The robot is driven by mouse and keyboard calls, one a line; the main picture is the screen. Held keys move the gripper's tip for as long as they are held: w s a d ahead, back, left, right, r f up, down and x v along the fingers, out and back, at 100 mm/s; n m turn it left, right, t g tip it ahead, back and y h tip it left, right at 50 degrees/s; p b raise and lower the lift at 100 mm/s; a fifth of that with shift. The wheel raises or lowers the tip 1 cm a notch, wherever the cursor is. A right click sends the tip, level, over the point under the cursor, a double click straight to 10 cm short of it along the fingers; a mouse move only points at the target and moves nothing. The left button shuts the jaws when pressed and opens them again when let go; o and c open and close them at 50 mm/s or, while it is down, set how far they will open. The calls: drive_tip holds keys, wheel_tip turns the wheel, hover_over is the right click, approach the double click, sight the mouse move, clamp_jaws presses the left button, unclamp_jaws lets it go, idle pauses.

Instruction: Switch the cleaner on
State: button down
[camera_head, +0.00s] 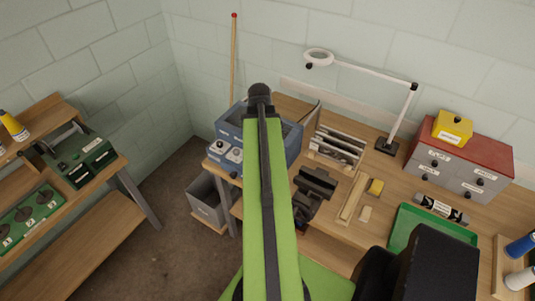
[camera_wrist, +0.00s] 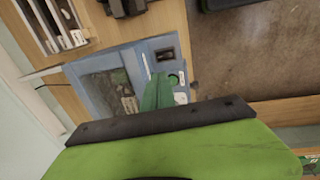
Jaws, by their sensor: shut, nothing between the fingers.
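The cleaner is a blue box on the wooden bench; in the head view its left side (camera_head: 228,132) shows beside my arm, with dark knobs on light plates (camera_head: 221,146) at its front. In the wrist view its blue body (camera_wrist: 80,72) has an open tank with dark contents (camera_wrist: 105,90), a black switch-like part (camera_wrist: 165,55) and a round green part (camera_wrist: 174,79) on its panel. My gripper (camera_wrist: 158,79) shows as green fingers, shut and empty, over the panel near the round green part. I cannot tell whether they touch. My arm hides the gripper in the head view.
A rack of plates (camera_head: 338,146) and a dark vise-like tool (camera_head: 313,187) stand right of the cleaner. A grey bin (camera_head: 205,202) stands below it. A lamp (camera_head: 372,75), red-topped drawers (camera_head: 460,160) and a green tray (camera_head: 408,232) are further right.

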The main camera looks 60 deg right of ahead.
drive_tip(key=f+b, duration=0.4)
drive_tip(key=d+f+b, duration=0.1)
drive_tip(key=f+b, duration=0.3)
drive_tip(key=f, duration=0.1)
drive_tip(key=d+f+b, duration=0.1)
drive_tip(key=f+b, duration=0.3)
drive_tip(key=b, duration=0.1)
drive_tip(key=shift+f, duration=0.45)
drive_tip(key=shift+r, duration=0.1)
